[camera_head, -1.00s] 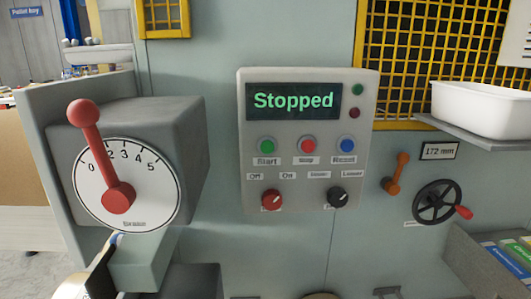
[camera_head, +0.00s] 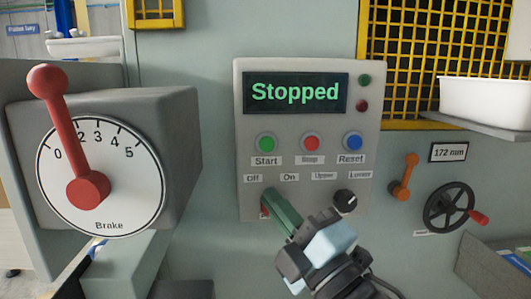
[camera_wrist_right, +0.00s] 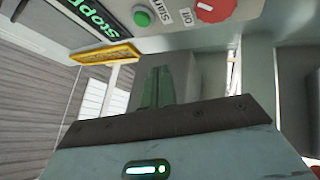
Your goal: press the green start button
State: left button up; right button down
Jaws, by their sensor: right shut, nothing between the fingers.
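The green start button (camera_head: 266,142) sits at the left of a button row on the grey control panel (camera_head: 365,135), above the label "Start". It also shows at the top of the right wrist view (camera_wrist_right: 142,16). The panel display (camera_head: 295,92) reads "Stopped". My right gripper (camera_head: 272,197) comes in from below, its green fingers shut and empty. Its tips are below the start button, apart from it in the picture, and mostly cover the red knob (camera_head: 264,211). In the wrist view its fingers (camera_wrist_right: 158,72) point up toward the panel. My left gripper is not in view.
A red button (camera_head: 311,143) and a blue button (camera_head: 353,142) sit right of the start button. A black knob (camera_head: 345,201) is below them. A brake dial (camera_head: 120,190) with a red lever stands left. A handwheel (camera_head: 449,208) and white bin (camera_head: 485,105) are right.

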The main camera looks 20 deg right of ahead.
aim_at(267, 144)
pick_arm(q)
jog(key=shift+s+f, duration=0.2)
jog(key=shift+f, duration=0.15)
pick_arm(e)
jog(key=r+n, duration=0.1)
jog(key=s+r+y, duration=0.1)
jog(key=r, duration=0.1)
jog(key=s+r+n+t, duration=0.1)
jog(key=r, duration=0.1)
jog(key=shift+s+a+r+n, duration=0.1)
jog(key=shift+s+a+n, duration=0.05)
jog(key=shift+s+n, duration=0.15)
pick_arm(q)
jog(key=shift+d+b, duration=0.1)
jog(key=shift+b, duration=0.2)
pick_arm(e)
jog(key=shift+w, duration=0.15)
